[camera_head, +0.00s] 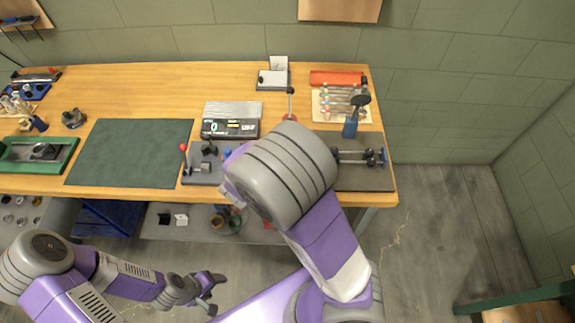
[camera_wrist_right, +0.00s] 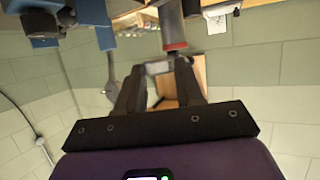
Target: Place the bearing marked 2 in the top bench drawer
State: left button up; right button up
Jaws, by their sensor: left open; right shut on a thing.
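My left gripper (camera_head: 207,291) is open and empty, low in the head view, in front of the bench. My right gripper is hidden behind my right arm in the head view. In the right wrist view, the fingers of my right gripper (camera_wrist_right: 160,84) are closed on a small grey piece (camera_wrist_right: 158,68). I cannot tell whether this is the bearing marked 2, and no number is readable. I cannot make out the top bench drawer in either view.
The wooden bench (camera_head: 90,88) carries a green mat (camera_head: 130,152), a scale (camera_head: 230,128), a red-knobbed fixture (camera_head: 198,176), a tool rack (camera_head: 335,105) and a blue-handled tool (camera_head: 351,128). A lower shelf (camera_head: 165,232) holds small parts. Open floor (camera_head: 440,220) lies right of the bench.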

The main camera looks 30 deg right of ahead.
jog(key=shift+s+d+r+m+g+h, duration=0.1)
jog(key=shift+s+m+g+h, duration=0.25)
jog(key=shift+m+g, duration=0.2)
jog(key=shift+s+d+m+g+h, duration=0.1)
jog(key=shift+s+m+g+h, duration=0.25)
jog(key=shift+m+g, duration=0.2)
notch_tip(320, 180, down, 6)
jog(key=b, duration=0.2)
jog(key=shift+r+b, duration=0.1)
jog(key=shift+b, duration=0.25)
jog(key=shift+f+b, duration=0.4)
jog(key=shift+f, duration=1.55)
jog(key=shift+f, duration=0.1)
jog(key=o, duration=1.1)
jog(key=shift+o, duration=0.2)
